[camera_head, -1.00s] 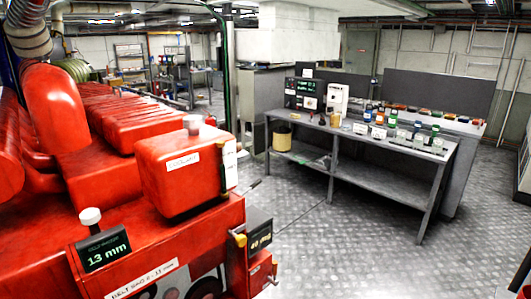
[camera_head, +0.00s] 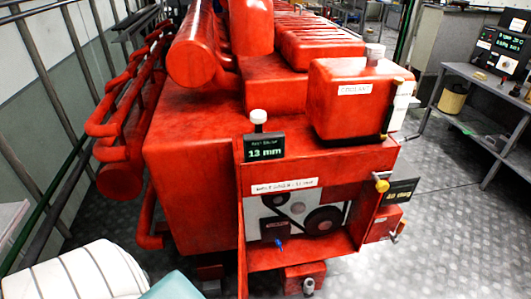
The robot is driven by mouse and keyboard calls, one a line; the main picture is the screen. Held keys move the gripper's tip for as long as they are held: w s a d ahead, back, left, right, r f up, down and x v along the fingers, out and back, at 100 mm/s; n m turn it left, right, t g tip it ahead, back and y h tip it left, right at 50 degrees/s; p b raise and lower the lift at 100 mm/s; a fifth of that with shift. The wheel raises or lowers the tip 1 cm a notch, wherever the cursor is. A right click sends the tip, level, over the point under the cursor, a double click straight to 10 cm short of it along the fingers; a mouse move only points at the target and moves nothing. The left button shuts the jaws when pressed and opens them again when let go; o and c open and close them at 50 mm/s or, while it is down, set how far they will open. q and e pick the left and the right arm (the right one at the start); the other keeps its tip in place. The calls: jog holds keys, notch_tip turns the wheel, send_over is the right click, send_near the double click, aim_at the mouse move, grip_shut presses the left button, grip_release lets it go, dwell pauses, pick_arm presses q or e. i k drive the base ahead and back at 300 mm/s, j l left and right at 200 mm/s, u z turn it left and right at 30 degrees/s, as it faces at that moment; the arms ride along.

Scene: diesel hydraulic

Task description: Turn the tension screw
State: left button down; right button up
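The red diesel engine (camera_head: 190,150) fills the middle of the head view. Its front has an open bay with a belt and dark pulleys (camera_head: 324,219). A small blue-tipped part (camera_head: 279,243) sticks out below the belt at a dark block. A white-topped knob (camera_head: 258,117) stands on the engine's top edge, behind the display (camera_head: 265,147) reading 13 mm. I cannot tell for certain which of these is the tension screw. A belt label (camera_head: 284,186) is on the rim above the bay. Neither of my grippers is in view.
The red coolant tank (camera_head: 352,100) sits above the bay. A yellow-knobbed part (camera_head: 381,182) and a dark display (camera_head: 399,191) are on the right side. A grey workbench (camera_head: 478,110) stands farther right. Metal floor (camera_head: 440,240) is clear between them.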

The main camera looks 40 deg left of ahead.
aim_at(278, 241)
jog(key=u, duration=1.15)
jog(key=l+u, duration=0.25)
jog(key=u, duration=0.2)
jog(key=l+u, duration=0.2)
jog(key=u, duration=0.3)
jog(key=k+l+u, duration=0.1)
jog(key=u, duration=0.35)
jog(key=i+l, duration=0.1)
jog(key=l, duration=1.35)
jog(key=i+z, duration=0.05)
